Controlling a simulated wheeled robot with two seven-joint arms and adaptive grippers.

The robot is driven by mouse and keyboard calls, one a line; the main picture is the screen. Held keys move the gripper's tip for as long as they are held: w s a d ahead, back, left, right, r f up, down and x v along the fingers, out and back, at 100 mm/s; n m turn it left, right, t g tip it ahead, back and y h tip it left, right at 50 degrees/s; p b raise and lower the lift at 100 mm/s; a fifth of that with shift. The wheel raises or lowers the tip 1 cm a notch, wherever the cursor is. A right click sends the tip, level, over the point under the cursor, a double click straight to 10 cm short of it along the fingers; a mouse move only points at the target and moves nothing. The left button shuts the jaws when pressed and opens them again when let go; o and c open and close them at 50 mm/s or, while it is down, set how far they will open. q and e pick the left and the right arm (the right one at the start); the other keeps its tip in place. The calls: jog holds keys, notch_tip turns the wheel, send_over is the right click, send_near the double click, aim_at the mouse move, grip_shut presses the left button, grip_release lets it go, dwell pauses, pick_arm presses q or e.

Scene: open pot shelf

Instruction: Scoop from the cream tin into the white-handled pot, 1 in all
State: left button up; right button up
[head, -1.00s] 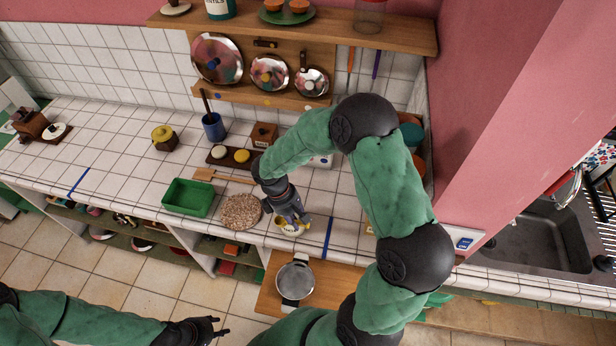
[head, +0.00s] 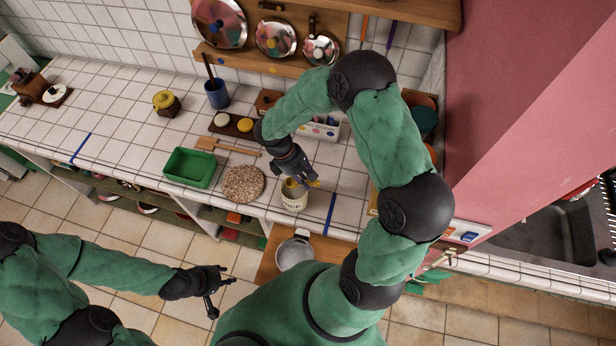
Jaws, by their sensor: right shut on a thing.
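The cream tin (head: 294,201) stands upright on the tiled counter near its front edge, left of a blue line. My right gripper (head: 304,179) is just above the tin's mouth, shut on a small scoop. Only a yellowish bit of the scoop (head: 314,183) shows by the fingers; I cannot tell whether it holds anything or how far it is inside the tin. The white-handled pot (head: 294,256) sits below, on a wooden board in front of the counter; my own body partly hides its near side. My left gripper (head: 222,294) is open and empty over the floor.
A round speckled mat (head: 243,183) and a green tray (head: 189,168) lie left of the tin. A wooden spatula (head: 228,147), a dark tray with two round pieces and a blue cup (head: 216,93) stand behind. A pink wall (head: 510,110) bounds the right.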

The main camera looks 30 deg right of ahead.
jog(key=shift+a+f+b, duration=0.2)
jog(key=shift+f+b, duration=0.2)
jog(key=shift+f, duration=0.4)
jog(key=shift+w+f+b, duration=0.1)
jog(key=shift+f+b, duration=0.55)
jog(key=shift+f, duration=0.3)
jog(key=shift+f+b, duration=0.35)
jog(key=shift+f, duration=0.05)
jog(key=shift+s+f, duration=0.15)
jog(key=shift+s, duration=0.05)
jog(key=shift+w+r+p, duration=0.1)
jog(key=shift+r+p, duration=0.5)
jog(key=shift+r, duration=0.25)
jog(key=shift+w+r+p, duration=0.1)
jog(key=shift+r+p, duration=2)
jog(key=shift+r, duration=1.15)
